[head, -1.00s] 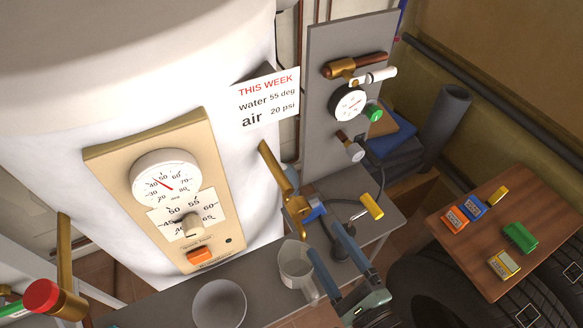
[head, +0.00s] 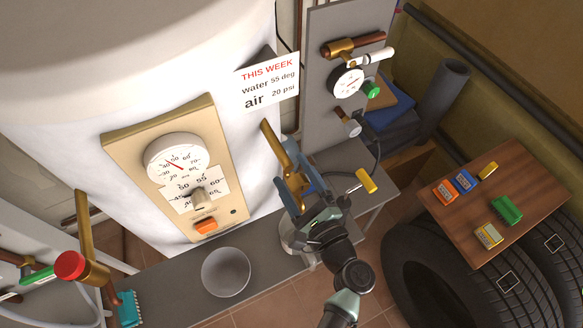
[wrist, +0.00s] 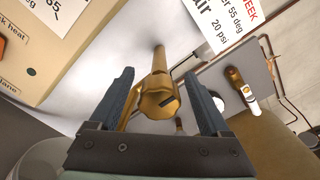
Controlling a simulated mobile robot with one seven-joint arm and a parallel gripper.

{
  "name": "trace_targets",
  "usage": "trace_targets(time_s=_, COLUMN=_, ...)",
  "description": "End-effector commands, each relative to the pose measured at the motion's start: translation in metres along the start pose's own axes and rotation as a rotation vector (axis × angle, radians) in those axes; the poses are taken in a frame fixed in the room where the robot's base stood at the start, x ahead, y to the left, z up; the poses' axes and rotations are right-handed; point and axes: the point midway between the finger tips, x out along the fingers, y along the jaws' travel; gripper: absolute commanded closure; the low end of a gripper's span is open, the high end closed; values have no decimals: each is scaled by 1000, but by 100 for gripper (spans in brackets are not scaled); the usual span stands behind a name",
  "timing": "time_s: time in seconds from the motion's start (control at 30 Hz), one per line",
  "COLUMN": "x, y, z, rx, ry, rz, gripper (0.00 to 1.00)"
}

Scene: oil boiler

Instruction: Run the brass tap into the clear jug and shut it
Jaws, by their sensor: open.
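The brass tap (head: 281,146) slopes down from the white tank, and its body (wrist: 158,98) shows between my fingers in the wrist view. My gripper (head: 294,182) is open, with one finger on each side of the tap body. I cannot tell whether either finger touches it. The clear jug (head: 288,236) stands on the grey bench below the tap, mostly hidden by my gripper and wrist. Its rim shows at the lower left of the wrist view (wrist: 38,160). I cannot see any water running or the level inside the jug.
A grey bowl (head: 226,272) sits on the bench left of the jug. A yellow-handled item (head: 366,181) is to the right. The beige dial panel (head: 150,130) and grey gauge board (head: 318,90) flank the tap. A red-capped brass fitting (head: 70,265) is at lower left.

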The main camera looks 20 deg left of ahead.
Motion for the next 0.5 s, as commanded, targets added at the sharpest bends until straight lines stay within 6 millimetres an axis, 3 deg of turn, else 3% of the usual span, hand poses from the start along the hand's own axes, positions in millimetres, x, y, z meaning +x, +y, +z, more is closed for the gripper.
trace_targets(time_s=0.4, x=9, y=0, z=0, rx=-1, ry=0, rz=0, gripper=19)
trace_targets(time_s=0.5, x=9, y=0, z=0, rx=0, ry=0, rz=0, gripper=37)
